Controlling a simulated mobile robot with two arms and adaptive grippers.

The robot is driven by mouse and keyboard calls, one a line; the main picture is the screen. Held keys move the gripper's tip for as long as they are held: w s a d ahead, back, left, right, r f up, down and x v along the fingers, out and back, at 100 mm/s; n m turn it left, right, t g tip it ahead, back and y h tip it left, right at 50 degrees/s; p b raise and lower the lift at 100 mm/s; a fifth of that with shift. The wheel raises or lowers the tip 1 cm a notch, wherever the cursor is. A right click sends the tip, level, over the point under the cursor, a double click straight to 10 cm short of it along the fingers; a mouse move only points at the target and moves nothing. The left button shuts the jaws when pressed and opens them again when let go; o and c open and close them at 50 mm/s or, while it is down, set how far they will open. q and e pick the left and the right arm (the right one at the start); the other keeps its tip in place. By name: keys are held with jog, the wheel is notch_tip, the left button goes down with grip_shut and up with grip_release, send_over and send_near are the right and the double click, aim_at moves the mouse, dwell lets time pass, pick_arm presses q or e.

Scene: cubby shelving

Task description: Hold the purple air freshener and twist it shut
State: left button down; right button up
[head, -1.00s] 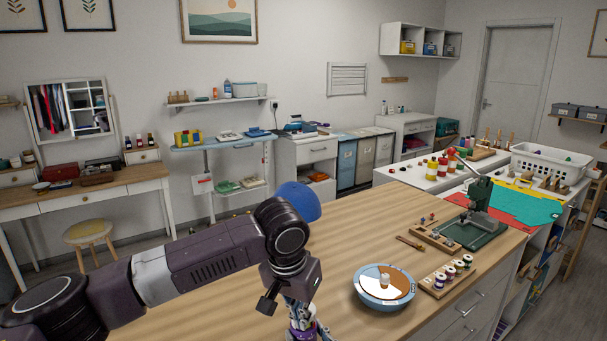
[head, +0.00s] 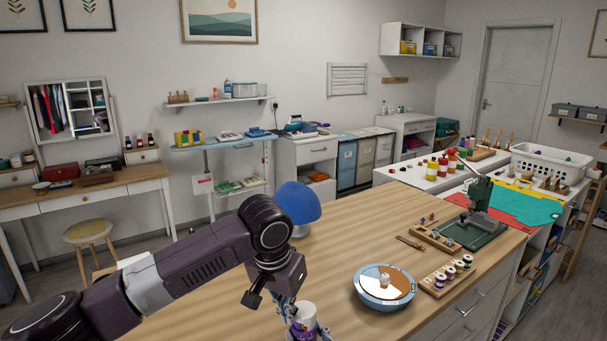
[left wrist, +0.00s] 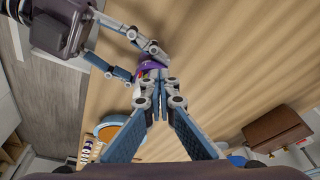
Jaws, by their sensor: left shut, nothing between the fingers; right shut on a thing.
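The air freshener (head: 304,312) stands at the bottom edge of the head view, with a white upper part and purple below. Its purple part shows in the left wrist view (left wrist: 152,65). My left gripper (head: 287,309) is beside it in the head view. In the left wrist view my left gripper (left wrist: 159,78) is shut and empty, its tips close to the purple part; I cannot tell whether they touch. My right gripper (left wrist: 143,62) comes in from the upper left there and is shut on the air freshener, whose lower part is mostly hidden.
A blue-rimmed round bowl-like container (head: 384,304) stands to the right on the wooden counter (head: 345,262). A spool rack (head: 447,277) and a green press (head: 472,228) lie beyond it. A blue dome lamp (head: 297,203) stands behind my left arm. The counter's middle is clear.

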pick_arm(q)
jog(key=shift+a, duration=0.1)
dwell(0.6)
notch_tip(320, 180, up, 6)
jog(key=shift+s+a, duration=0.2)
jog(key=shift+a, duration=0.05)
dwell(0.4)
notch_tip(320, 180, down, 6)
jog(key=s+d, duration=0.1)
jog(key=d, duration=0.1)
jog(key=shift+d, duration=0.15)
dwell(0.7)
jog(key=shift+w, duration=0.25)
dwell(0.5)
